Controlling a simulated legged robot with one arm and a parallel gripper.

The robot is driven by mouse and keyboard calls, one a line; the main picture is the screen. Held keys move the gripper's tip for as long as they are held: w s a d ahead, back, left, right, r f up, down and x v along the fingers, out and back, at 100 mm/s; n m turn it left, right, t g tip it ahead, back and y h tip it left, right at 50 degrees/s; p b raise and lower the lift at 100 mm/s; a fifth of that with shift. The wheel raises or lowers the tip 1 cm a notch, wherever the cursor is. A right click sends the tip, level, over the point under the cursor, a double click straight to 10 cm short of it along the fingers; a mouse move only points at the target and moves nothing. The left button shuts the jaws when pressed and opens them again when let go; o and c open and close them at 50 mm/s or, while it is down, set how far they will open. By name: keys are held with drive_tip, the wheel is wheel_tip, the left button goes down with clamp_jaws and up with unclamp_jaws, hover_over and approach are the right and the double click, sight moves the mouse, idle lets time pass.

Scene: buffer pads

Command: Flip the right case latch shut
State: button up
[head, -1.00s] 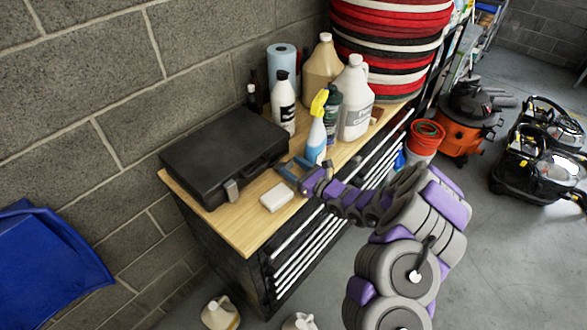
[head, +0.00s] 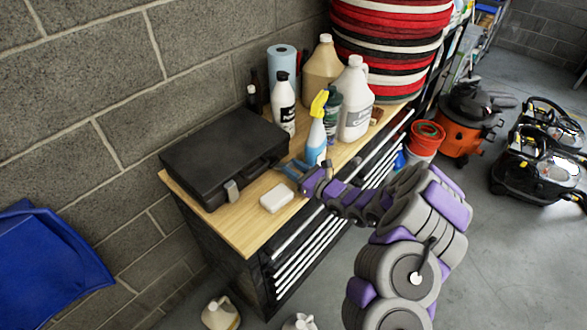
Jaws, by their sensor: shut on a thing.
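The closed black case (head: 222,150) lies flat on the wooden top of a cabinet, against the block wall. Its left latch (head: 232,190) shows as a grey metal piece on the front face. My gripper (head: 288,169) is at the front right corner of the case, where it is shut on the right case latch. The blue-grey fingers hide the latch, so its angle cannot be told.
A white block (head: 276,198) lies on the wooden top (head: 240,232) in front of the case. A blue spray bottle with a yellow head (head: 317,130) stands just behind my gripper. A white jug (head: 356,105) and other bottles crowd the back.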

sight(288, 164)
drive_tip(key=shift+w+a+r+g+h+p, duration=0.2)
drive_tip(key=shift+r+g+h+p, duration=0.15)
drive_tip(key=shift+r+p, duration=0.2)
drive_tip(key=shift+w+a+r+g+h+p, duration=0.15)
drive_tip(key=shift+r+g+h+p, duration=0.1)
drive_tip(key=shift+r+h+p, duration=0.25)
drive_tip(key=g+h+p, duration=0.1)
drive_tip(key=p, duration=0.1)
drive_tip(key=a+r+h+p, duration=0.1)
drive_tip(key=shift+w+r+g+p, duration=0.2)
drive_tip(key=shift+w+g+p, duration=0.15)
drive_tip(key=shift+g+p, duration=0.05)
drive_tip(key=w+a+r+g+h+p, duration=0.1)
drive_tip(key=p, duration=0.5)
drive_tip(key=shift+h, duration=0.35)
drive_tip(key=p, duration=0.2)
drive_tip(key=g+h+p, duration=0.1)
drive_tip(key=p, duration=0.1)
drive_tip(key=shift+w+a+r, duration=0.1)
drive_tip(key=shift+w+a, duration=0.15)
drive_tip(key=shift+a, duration=0.05)
drive_tip(key=shift+w+a+g+p, duration=0.15)
drive_tip(key=shift+a+g+p, duration=0.15)
drive_tip(key=shift+p, duration=0.9)
drive_tip(key=shift+w+h+p, duration=0.1)
drive_tip(key=shift+h+p, duration=0.3)
drive_tip(key=shift+p, duration=0.15)
